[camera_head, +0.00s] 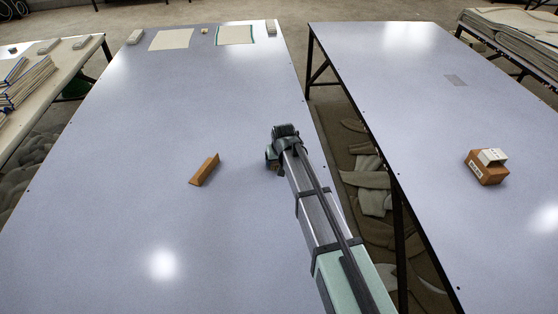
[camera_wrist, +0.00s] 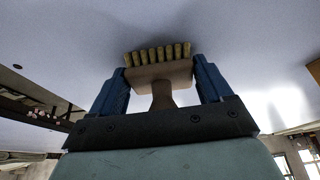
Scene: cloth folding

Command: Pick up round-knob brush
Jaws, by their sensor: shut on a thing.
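The round-knob brush (camera_wrist: 163,76) is between my gripper's two blue fingers in the wrist view. It has a flat tan wooden block, a row of yellowish bristle tufts at its far edge and a knob-like handle pointing toward the palm. My gripper (camera_wrist: 160,68) is shut on the block, one finger at each side. In the head view my gripper (camera_head: 273,160) is low over the right side of the middle table, and the arm hides most of the brush. I cannot tell whether the bristles touch the table.
A brown wooden wedge-like block (camera_head: 204,169) lies on the middle table (camera_head: 130,220), left of my gripper. Two cloth pieces lie at the far end. A gap with fabric on the floor separates the right table (camera_head: 430,130), which holds a small cardboard box (camera_head: 484,173).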

